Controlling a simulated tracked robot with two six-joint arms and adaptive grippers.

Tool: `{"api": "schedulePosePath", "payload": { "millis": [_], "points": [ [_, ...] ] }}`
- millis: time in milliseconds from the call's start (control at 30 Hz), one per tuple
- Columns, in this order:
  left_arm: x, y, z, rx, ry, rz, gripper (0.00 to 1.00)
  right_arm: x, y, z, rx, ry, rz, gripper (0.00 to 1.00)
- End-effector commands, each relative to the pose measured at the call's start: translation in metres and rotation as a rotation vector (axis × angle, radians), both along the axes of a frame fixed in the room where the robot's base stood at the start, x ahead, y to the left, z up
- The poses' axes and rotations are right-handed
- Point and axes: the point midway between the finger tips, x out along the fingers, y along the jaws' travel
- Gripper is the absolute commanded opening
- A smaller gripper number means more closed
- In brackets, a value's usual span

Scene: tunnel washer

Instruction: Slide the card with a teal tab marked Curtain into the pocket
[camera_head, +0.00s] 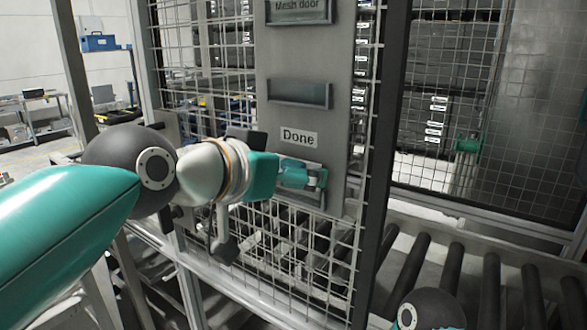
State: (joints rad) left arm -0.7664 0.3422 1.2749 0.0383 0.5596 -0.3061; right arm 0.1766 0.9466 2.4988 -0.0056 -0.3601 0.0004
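A grey panel (345,150) is mounted on a wire mesh wall. I cannot make out a card marked Curtain or any tab lettering. My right gripper is not visible.
Dark rollers (490,280) of a conveyor lie at the lower right. A dark upright post (384,150) stands right of the panel. Behind the mesh are stacked grey bins (425,90) and a teal object (468,146). Shelving with a blue box (98,42) stands far left.

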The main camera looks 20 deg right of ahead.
Motion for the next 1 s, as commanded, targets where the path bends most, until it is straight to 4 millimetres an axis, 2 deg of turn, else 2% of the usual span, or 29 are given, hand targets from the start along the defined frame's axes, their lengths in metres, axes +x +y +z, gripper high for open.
{"api": "schedulePosePath", "payload": {
  "millis": [1000],
  "points": [
    [-0.0001,-0.0002,-0.0083,-0.001,-0.001,0.0,0.63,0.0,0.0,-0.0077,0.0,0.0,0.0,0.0]
  ]
}}
